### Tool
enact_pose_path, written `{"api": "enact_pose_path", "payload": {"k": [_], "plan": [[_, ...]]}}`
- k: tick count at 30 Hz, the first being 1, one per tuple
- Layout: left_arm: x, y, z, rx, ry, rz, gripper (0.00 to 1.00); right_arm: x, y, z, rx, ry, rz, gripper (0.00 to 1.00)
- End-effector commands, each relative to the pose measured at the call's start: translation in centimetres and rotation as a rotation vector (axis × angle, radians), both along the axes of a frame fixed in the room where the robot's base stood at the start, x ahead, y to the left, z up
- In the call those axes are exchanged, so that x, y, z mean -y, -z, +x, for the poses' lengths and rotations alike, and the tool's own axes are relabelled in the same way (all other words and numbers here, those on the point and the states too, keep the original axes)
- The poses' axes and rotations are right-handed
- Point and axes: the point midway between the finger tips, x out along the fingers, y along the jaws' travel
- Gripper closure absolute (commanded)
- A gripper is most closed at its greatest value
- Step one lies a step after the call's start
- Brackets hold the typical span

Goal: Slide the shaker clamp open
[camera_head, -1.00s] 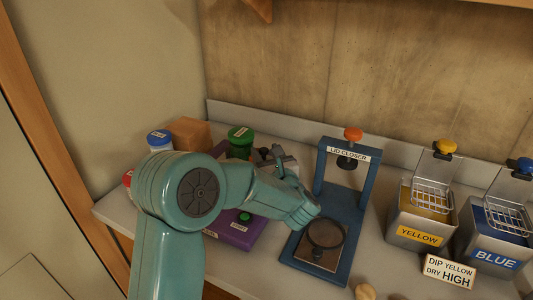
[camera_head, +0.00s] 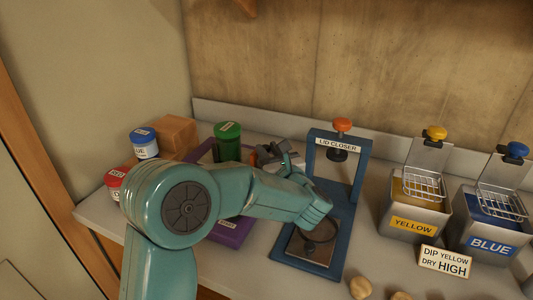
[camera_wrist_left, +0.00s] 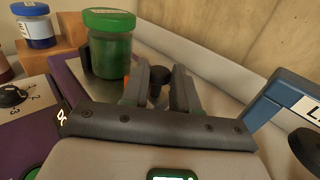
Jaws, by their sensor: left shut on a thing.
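The shaker (camera_head: 233,230) is a purple base, partly hidden behind my left arm; the wrist view shows its dial panel (camera_wrist_left: 20,105). A green jar (camera_head: 228,143) stands upright at its back and shows in the wrist view (camera_wrist_left: 108,55). My left gripper (camera_head: 275,156) is just right of the jar. In the wrist view, the left gripper (camera_wrist_left: 163,85) is shut on a dark knob (camera_wrist_left: 159,76) between its fingers, which looks like the clamp's handle. The clamp's other parts are mostly hidden. My right gripper is not in view.
A blue lid closer (camera_head: 357,165) stands close to the right of my forearm. Yellow (camera_head: 405,220) and blue (camera_head: 480,238) dip tanks stand farther right. A blue-lidded jar (camera_head: 144,143), a wooden block (camera_head: 178,136) and a red jar (camera_head: 116,178) are at left.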

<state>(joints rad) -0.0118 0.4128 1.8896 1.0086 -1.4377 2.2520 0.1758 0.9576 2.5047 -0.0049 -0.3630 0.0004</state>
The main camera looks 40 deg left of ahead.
Motion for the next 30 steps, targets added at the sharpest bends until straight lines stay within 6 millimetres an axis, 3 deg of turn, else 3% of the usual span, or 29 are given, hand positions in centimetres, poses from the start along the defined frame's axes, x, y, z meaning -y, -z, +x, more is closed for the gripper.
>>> {"api": "enact_pose_path", "payload": {"k": [1, 2, 3, 14, 17, 30], "plan": [[0.0, 0.0, 0.0, 0.000, -0.001, -0.001, 0.61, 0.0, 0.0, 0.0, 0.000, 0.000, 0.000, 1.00], [0.0, 0.0, 0.0, 0.000, -0.001, -0.001, 0.52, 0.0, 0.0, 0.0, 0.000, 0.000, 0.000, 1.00], [0.0, 0.0, 0.0, 0.000, -0.001, -0.001, 0.49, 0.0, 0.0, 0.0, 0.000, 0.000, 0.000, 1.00], [0.6, 0.1, -0.3, 0.000, 0.000, -0.001, 0.49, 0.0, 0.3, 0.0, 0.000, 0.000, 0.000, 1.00], [2.1, 0.1, -1.0, 0.003, 0.003, -0.001, 0.49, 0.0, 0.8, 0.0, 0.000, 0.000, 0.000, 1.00], [11.9, 0.2, -6.2, 0.003, 0.004, -0.001, 0.49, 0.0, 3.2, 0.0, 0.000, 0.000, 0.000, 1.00]]}}
